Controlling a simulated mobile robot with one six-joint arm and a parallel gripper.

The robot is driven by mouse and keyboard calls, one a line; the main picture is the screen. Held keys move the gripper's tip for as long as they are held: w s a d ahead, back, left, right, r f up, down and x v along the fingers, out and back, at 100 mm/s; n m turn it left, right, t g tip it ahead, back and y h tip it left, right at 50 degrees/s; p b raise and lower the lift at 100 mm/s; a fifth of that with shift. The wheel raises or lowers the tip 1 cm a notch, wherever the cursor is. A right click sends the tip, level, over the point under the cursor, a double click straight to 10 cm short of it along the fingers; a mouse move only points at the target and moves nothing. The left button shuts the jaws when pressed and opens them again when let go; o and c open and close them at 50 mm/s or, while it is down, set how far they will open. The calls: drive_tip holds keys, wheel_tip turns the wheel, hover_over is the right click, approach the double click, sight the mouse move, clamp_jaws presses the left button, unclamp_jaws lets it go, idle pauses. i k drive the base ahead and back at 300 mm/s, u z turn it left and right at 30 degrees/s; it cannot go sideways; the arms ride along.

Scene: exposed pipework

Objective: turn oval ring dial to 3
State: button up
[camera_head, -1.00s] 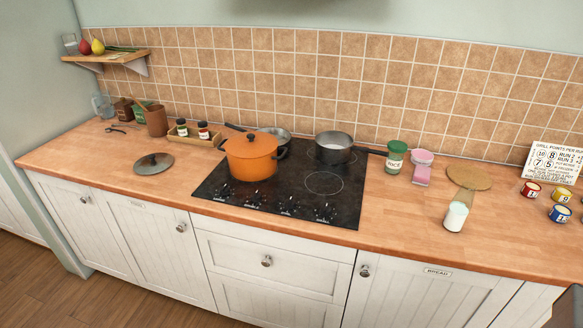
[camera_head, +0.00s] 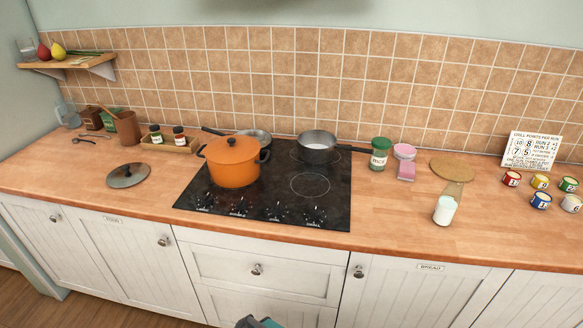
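Several small control knobs (camera_head: 279,214) sit in a row along the front edge of the black cooktop (camera_head: 329,204). They are too small to tell whether one has an oval ring, and their markings and settings cannot be read. No pipework shows. A dark grey and teal piece (camera_head: 258,322), seemingly the tip of my arm or gripper, just enters at the bottom edge, below and in front of the drawers. It is apart from the cooktop; its fingers cannot be made out.
An orange lidded pot (camera_head: 233,163) stands on the cooktop behind the left knobs. A grey saucepan (camera_head: 317,148) and another pan (camera_head: 250,138) stand farther back. A loose lid (camera_head: 128,175) lies left, a white-filled jar (camera_head: 445,209) right. Front counter strip is clear.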

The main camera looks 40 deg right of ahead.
sight(277, 209)
drive_tip(key=u, duration=0.75)
drive_tip(key=k, duration=0.15)
drive_tip(key=z, duration=2.65)
drive_tip(key=k, duration=1.35)
drive_tip(key=u, duration=0.7)
drive_tip(key=i, duration=1.1)
drive_tip(key=u, duration=0.3)
